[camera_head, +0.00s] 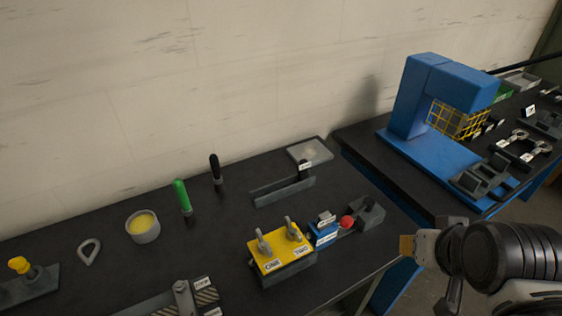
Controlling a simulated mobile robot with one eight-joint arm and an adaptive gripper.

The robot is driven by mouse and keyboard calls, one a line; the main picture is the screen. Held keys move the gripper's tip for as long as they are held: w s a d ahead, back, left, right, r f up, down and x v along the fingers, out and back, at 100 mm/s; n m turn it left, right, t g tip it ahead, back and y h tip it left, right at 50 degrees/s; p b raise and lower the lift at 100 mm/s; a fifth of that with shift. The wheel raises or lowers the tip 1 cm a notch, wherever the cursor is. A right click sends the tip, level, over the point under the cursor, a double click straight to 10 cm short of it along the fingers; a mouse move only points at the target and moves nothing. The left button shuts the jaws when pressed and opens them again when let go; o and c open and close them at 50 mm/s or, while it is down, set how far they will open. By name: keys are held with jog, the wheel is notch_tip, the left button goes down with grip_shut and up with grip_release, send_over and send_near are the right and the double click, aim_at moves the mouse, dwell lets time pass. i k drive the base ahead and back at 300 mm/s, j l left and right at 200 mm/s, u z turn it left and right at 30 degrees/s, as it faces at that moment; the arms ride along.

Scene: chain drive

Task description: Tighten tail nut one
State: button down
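Labels reading ONE and TWO are on the front of a yellow-topped block (277,255) on the near bench. Two upright grey metal pieces stand on its top, one (264,243) behind ONE and the other (292,229) behind TWO. I cannot tell whether either is a tail nut. My gripper (427,277) is at the lower right, beyond the bench's right edge and well apart from the block. Its fingers look spread, one with a tan tip pointing left, the other pointing down. I see nothing between them.
A small blue unit (324,234), a red knob (346,222) and a grey block (368,212) stand right of the yellow block. Green (182,196) and black (215,168) handles stand behind. A blue press (420,100) with a yellow cage occupies the right bench.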

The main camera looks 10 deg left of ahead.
aim_at(265, 248)
jog(key=u, duration=1.25)
jog(key=i+l, duration=0.1)
jog(key=l, duration=0.4)
jog(key=i+l+u, duration=0.1)
jog(key=l, duration=0.4)
jog(key=i+l, duration=0.1)
jog(key=l, duration=0.4)
jog(key=i+u, duration=0.05)
